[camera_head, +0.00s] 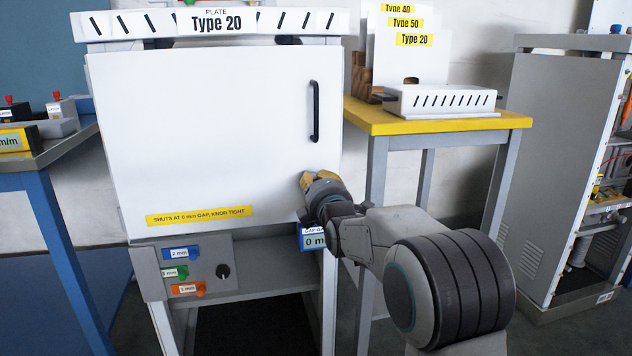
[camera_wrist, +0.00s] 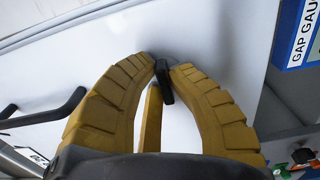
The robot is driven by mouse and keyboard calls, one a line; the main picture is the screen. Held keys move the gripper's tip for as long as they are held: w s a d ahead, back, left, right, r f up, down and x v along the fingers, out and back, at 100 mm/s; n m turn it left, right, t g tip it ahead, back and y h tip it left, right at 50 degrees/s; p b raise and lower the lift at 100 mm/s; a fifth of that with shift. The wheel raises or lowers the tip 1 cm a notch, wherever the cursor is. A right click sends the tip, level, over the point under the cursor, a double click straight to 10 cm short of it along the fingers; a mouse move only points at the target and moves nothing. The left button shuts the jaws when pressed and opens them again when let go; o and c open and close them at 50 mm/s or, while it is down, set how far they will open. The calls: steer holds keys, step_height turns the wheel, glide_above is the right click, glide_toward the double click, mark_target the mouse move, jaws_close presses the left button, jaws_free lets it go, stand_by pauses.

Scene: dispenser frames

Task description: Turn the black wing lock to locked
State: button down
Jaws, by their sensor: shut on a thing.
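The black wing lock (camera_wrist: 164,82) sits at the white door's surface, between the tips of my gripper (camera_wrist: 162,68) in the wrist view. The two yellow fingers are shut on it from both sides. Its visible part looks long and narrow, tilted slightly from the picture's vertical. In the head view my gripper (camera_head: 318,178) is at the lower right of the white door (camera_head: 215,120), and it hides the wing lock. The door looks closed.
A black door handle (camera_head: 315,111) is above my gripper. A partly hidden gap gauge (camera_head: 311,240) reading 0 is just below it. A grey panel (camera_head: 212,250) with a black knob (camera_head: 223,271) and coloured tags is lower left. A yellow-topped table (camera_head: 440,123) stands right.

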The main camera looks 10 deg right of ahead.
steer(key=shift+a, duration=0.1)
steer(key=c, duration=1.2)
jaws_free()
steer(key=shift+s, duration=0.1)
steer(key=s, duration=1.1)
steer(key=shift+s, duration=0.4)
steer(key=shift+r, duration=0.1)
